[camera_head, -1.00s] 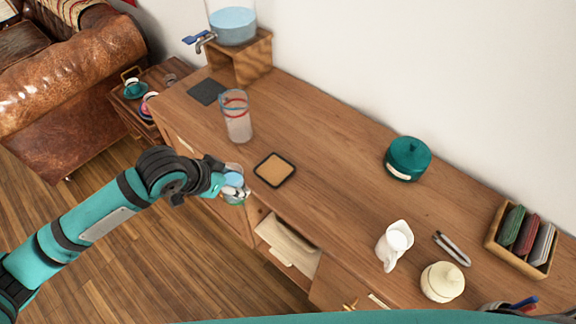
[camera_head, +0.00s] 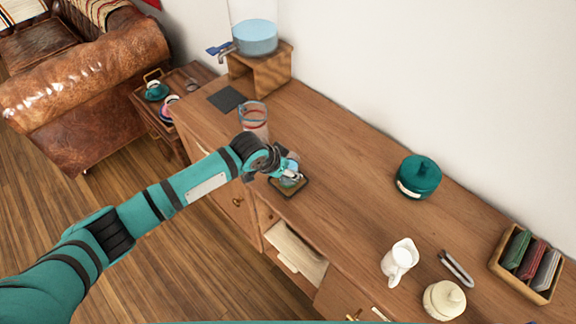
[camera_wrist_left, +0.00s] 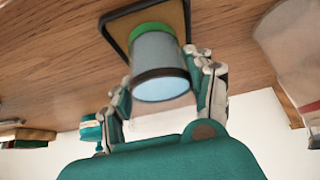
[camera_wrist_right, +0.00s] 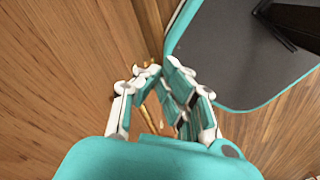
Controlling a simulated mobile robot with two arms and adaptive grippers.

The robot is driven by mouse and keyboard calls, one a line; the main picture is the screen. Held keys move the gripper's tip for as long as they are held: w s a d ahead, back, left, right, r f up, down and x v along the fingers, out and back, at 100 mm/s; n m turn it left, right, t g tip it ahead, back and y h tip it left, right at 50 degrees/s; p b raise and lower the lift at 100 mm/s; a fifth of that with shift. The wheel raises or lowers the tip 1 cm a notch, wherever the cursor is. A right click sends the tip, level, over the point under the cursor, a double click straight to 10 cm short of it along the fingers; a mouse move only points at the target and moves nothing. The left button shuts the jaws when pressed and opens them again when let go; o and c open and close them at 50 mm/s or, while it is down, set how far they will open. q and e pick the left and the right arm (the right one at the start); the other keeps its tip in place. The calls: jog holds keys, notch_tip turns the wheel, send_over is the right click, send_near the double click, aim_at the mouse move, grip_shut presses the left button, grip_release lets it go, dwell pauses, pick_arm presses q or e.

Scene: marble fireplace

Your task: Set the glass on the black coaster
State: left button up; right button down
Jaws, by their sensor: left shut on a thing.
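My left gripper (camera_head: 290,173) is shut on a small clear glass (camera_wrist_left: 160,62). In the left wrist view the glass has a green band at its far end. The glass is over a square coaster (camera_head: 301,189) with a black rim and a tan middle. The coaster also shows behind the glass in the left wrist view (camera_wrist_left: 117,24). I cannot tell whether the glass touches it. My right gripper (camera_wrist_right: 160,68) shows only in its own wrist view, away from the glass, with its fingertips close together; whether it is shut is unclear.
A tall clear glass with red and blue rings (camera_head: 253,113) stands just behind my left gripper. A dark square mat (camera_head: 227,99) and a water dispenser on a wooden stand (camera_head: 266,76) are farther back. A teal lidded pot (camera_head: 417,178) and white jug (camera_head: 399,261) stand to the right.

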pick_arm(q)
jog(key=shift+f, duration=0.15)
jog(key=o, duration=1.5)
pick_arm(e)
jog(key=shift+a, duration=0.6)
jog(key=shift+d, duration=0.15)
pick_arm(q)
jog(key=shift+a+r, duration=0.1)
jog(key=shift+r, duration=0.25)
jog(key=b+v, duration=0.1)
jog(key=v, duration=1)
jog(key=shift+s+r, duration=0.2)
jog(key=shift+r, duration=0.05)
pick_arm(e)
jog(key=shift+d+f, duration=0.25)
jog(key=shift+f, duration=0.2)
pick_arm(q)
jog(key=shift+a, duration=0.1)
pick_arm(e)
jog(key=shift+a, duration=0.2)
